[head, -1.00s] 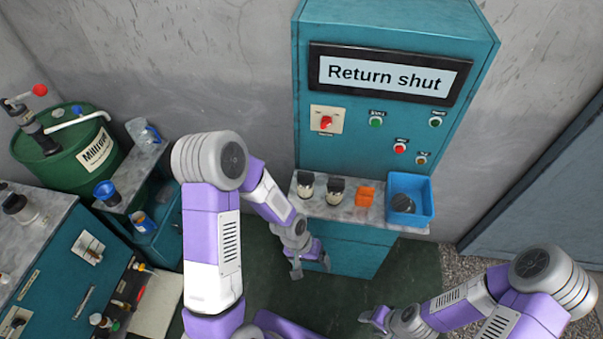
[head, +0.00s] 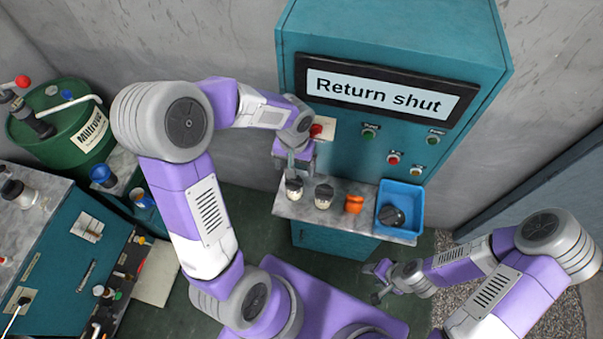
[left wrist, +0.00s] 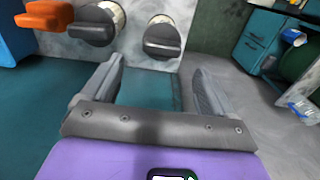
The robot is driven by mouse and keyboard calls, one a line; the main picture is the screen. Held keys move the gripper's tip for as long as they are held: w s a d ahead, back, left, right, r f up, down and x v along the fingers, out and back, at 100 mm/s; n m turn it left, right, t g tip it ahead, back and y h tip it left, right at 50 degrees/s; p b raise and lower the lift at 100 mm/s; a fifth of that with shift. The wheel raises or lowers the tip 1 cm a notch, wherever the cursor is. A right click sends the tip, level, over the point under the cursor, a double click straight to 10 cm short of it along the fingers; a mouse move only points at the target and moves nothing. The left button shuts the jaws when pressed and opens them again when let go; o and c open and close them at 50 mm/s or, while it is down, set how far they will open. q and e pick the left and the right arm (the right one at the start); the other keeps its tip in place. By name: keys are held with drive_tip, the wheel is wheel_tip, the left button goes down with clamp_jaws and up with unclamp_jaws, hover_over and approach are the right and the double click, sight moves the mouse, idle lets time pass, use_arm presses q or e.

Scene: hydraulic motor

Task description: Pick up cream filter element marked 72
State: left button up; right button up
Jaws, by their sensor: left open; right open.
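Two cream filter elements with black caps stand on the cabinet's shelf: the left one (head: 295,190) and the right one (head: 324,197). No 72 mark is readable on either. In the left wrist view, the left one (left wrist: 163,38) is just beyond my fingertips and the right one (left wrist: 95,25) is to its left. My left gripper (head: 291,166) is open and empty, close to the left element at the shelf's back; its fingers also show in the left wrist view (left wrist: 157,72). My right gripper (head: 376,281) is open and empty, low in front of the shelf.
On the grey shelf (head: 347,224), an orange part (head: 354,204) and a blue bin (head: 413,222) holding a dark round part (head: 390,216) stand to the right. The teal cabinet with its "Return shut" sign (head: 381,93) rises behind. A green drum (head: 75,133) stands at far left.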

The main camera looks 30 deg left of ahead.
sight(294, 182)
use_arm(q)
drive_tip(key=f, duration=0.3)
drive_tip(key=s+f, duration=0.1)
drive_tip(key=f, duration=0.2)
drive_tip(key=shift+s+d+f, duration=0.1)
drive_tip(key=shift+s+f, duration=0.1)
drive_tip(key=shift+f, duration=0.1)
drive_tip(key=shift+w+f, duration=0.1)
drive_tip(key=shift+f, duration=0.2)
use_arm(e)
drive_tip(key=shift+s, duration=0.25)
use_arm(q)
drive_tip(key=shift+r, duration=0.1)
drive_tip(key=shift+c, duration=0.3)
